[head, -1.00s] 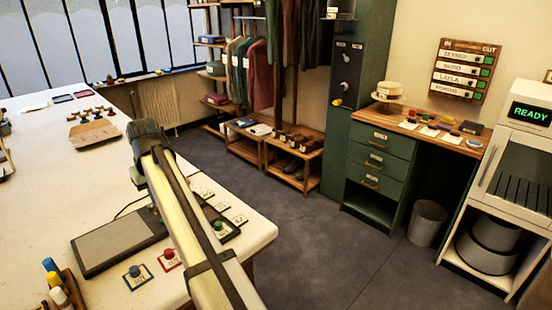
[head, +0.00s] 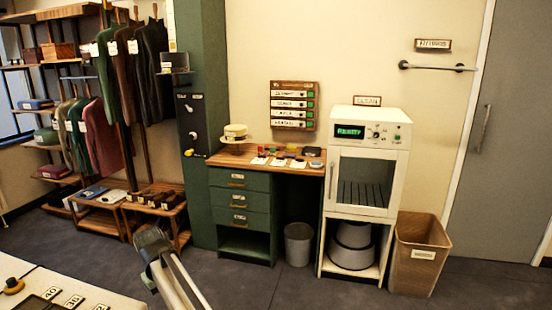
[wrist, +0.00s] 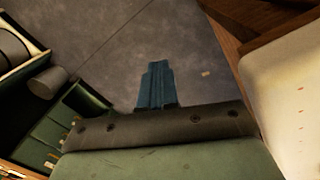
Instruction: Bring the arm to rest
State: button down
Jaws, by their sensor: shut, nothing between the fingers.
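My gripper (wrist: 156,82) shows in the wrist view as two blue-grey fingers pressed together with nothing between them. It points out over the bare dark floor (wrist: 125,45). The pale edge of a table or worktop (wrist: 285,85) is to its right in that view, apart from it. In the head view, part of my arm (head: 168,270) rises from the bottom edge, left of centre; my fingers cannot be made out there.
A green drawer cabinet (head: 240,205), a grey bin (head: 299,243), a white machine with a lit display (head: 368,190) and a wicker basket (head: 420,255) line the wall. A clothes rack (head: 125,110) stands left. The white table corner (head: 60,285) is lower left. Floor between is clear.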

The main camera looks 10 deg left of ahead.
jog(key=w+d+f+m+g+h, duration=0.1)
jog(key=w+d+f+m, duration=0.3)
jog(key=d+f, duration=1.3)
jog(key=s+d+f+m+g, duration=0.1)
jog(key=d+f, duration=0.6)
jog(key=d, duration=0.3)
jog(key=s+d+f+m+g, duration=0.1)
jog(key=d+f, duration=0.7)
jog(key=d, duration=0.3)
jog(key=s+d+f+m+g, duration=0.2)
jog(key=s+d+f, duration=0.4)
jog(key=s+d, duration=0.4)
jog(key=s+d+f+m+g, duration=0.25)
jog(key=s+d+f, duration=0.25)
jog(key=s+d, duration=0.55)
jog(key=s+d+f+m+y, duration=0.1)
jog(key=s+d+f+m, duration=0.1)
jog(key=s+d, duration=0.3)
jog(key=s, duration=0.3)
jog(key=shift+y, duration=0.3)
jog(key=shift+s+d, duration=0.1)
